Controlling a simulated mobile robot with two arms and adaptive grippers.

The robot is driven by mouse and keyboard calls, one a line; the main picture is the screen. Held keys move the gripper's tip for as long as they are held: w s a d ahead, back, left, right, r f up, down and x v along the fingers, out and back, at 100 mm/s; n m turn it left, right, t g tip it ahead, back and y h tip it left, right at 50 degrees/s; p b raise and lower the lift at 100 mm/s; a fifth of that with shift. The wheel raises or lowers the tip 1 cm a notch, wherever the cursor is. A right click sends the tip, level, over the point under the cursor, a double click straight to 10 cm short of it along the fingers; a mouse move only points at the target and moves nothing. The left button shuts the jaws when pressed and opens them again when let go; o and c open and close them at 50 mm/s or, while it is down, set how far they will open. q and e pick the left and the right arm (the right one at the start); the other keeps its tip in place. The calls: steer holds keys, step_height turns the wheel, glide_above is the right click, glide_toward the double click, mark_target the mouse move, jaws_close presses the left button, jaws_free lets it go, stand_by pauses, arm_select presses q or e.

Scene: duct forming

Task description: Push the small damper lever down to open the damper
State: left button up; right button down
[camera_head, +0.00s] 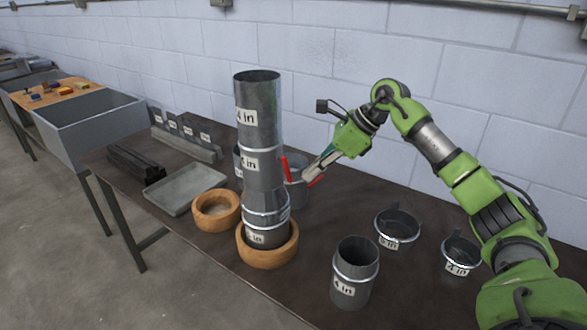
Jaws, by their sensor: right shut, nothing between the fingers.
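A tall stack of grey duct pieces (262,160) stands upright in a wooden ring (268,252). Just behind and right of it is a short grey duct piece (297,190), partly hidden. A thin upright red piece (285,168) shows at its left, and a second slanted red piece (317,181) at its right by my fingertips. I cannot tell for sure which one is the damper lever. My right gripper (311,174) is shut and empty, pointing down-left at the short duct's right side. Whether it touches the red piece is unclear. My left gripper is not in view.
A second wooden ring (217,208) and a grey tray (185,188) lie left of the stack. A block wall closes off the back.

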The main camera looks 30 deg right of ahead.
steer(key=v, duration=1.2)
steer(key=shift+s+d+r, duration=0.2)
steer(key=shift+s+d, duration=0.05)
steer(key=shift+s, duration=0.1)
